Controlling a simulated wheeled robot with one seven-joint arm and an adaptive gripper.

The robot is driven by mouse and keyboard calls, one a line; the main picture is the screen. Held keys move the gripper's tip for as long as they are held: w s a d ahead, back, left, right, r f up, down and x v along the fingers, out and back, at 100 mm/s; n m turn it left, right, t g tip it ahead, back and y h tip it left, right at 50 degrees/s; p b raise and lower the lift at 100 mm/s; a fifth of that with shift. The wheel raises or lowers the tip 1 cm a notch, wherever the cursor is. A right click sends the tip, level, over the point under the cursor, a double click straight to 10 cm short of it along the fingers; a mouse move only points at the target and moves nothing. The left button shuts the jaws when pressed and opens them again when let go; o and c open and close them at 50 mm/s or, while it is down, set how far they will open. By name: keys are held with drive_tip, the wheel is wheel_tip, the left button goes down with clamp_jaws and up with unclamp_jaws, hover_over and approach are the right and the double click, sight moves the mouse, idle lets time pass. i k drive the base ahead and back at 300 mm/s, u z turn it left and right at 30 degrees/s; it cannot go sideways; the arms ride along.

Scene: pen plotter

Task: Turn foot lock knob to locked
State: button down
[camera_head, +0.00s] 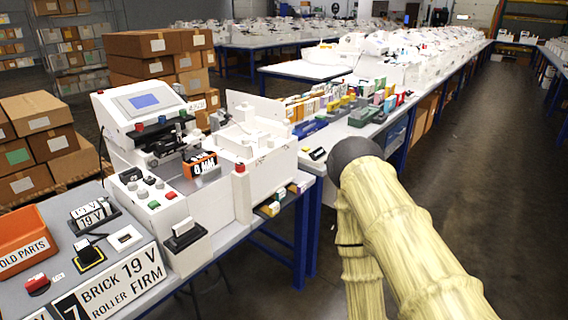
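A white machine with a blue screen (145,101), which appears to be the plotter, stands on the near bench at left. Its front panel carries small grey knobs (143,194) and a red button (170,195). A black switch with a yellow-edged base (88,253) and a red knob (37,282) sit on the grey panel at lower left. I cannot tell which of these, if any, is the foot lock knob, nor read its setting. My arm, in a pale sleeve, rises at right and bends back down out of frame. My gripper is not in view.
An orange "OLD PARTS" bin (25,240) and a "BRICK 19 V" sign (115,283) are at lower left. A blue-legged table with colourful items (345,108) runs behind. Cardboard boxes (40,140) are stacked at left. The floor (475,165) at right is clear.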

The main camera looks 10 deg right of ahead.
sight(240, 166)
drive_tip(key=z, duration=0.5)
drive_tip(key=k, duration=1.1)
drive_tip(key=u, duration=0.7)
drive_tip(key=i, duration=1.4)
drive_tip(key=z, duration=0.1)
